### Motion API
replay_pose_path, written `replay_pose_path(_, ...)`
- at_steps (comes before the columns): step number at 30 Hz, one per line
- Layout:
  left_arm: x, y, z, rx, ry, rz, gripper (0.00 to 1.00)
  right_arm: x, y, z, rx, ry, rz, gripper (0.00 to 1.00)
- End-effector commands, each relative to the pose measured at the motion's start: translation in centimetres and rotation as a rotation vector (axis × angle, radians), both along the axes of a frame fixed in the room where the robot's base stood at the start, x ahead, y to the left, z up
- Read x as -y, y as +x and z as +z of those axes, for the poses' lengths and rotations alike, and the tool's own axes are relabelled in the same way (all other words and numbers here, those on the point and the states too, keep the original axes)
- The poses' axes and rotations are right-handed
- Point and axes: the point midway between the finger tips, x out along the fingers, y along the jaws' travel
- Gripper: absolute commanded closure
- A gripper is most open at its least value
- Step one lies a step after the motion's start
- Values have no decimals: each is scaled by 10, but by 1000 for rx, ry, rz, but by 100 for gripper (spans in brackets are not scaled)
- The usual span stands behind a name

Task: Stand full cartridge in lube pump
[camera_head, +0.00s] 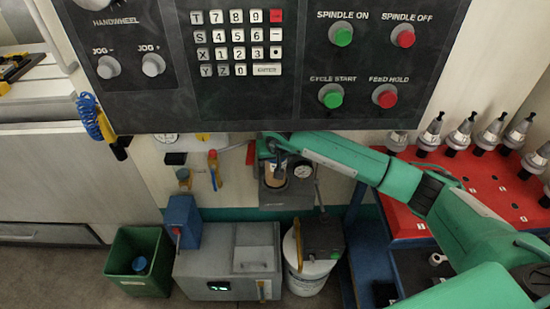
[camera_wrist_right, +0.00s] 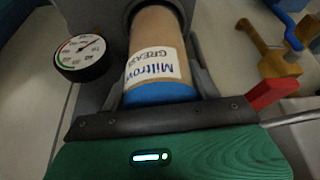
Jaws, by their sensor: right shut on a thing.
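The lube pump (camera_head: 272,197) is a grey unit on the machine's side, below the control panel, with a round pressure gauge (camera_head: 303,170) that also shows in the right wrist view (camera_wrist_right: 83,57). The cartridge (camera_wrist_right: 160,60) is a tan tube with a "Miltrow GREASE" label and a blue end. Its blue end is at my right gripper, and its far part lies within the pump's dark round opening. How deep it sits I cannot tell. My right gripper (camera_head: 277,160) is shut on the cartridge at the pump. My left gripper is not in view.
The control panel (camera_head: 190,105) overhangs the pump. A green bin (camera_head: 122,284) with a blue piece inside, a grey tank (camera_head: 205,265) and a white bucket (camera_head: 306,283) stand below. A red rack (camera_head: 500,170) with several tool holders is at right. A red-handled lever (camera_wrist_right: 275,90) is beside the pump.

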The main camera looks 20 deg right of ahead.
Motion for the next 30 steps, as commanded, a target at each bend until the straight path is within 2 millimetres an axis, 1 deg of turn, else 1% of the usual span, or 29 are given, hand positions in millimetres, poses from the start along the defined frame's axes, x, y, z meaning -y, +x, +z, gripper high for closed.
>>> replay_pose_path(7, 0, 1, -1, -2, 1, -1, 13, 0, 0, 1, 2, 1, 0, 76)
replay_pose_path(10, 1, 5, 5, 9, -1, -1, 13, 0, 0, -1, 2, 1, 0, 76)
replay_pose_path(11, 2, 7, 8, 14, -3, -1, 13, 0, 0, -2, 0, 0, 0, 36)
replay_pose_path(12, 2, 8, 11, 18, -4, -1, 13, 0, 0, -1, 0, 0, 0, 29)
replay_pose_path(16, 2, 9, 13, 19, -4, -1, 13, 0, 0, -1, 0, 0, 0, 29)
replay_pose_path(24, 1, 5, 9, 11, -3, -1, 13, 0, 0, 1, 0, 1, 0, 29)
replay_pose_path(26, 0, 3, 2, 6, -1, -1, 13, 0, -2, 8, 3, 1, 2, 29)
replay_pose_path(30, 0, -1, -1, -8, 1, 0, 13, -1, -12, 35, 5, 0, 2, 29)
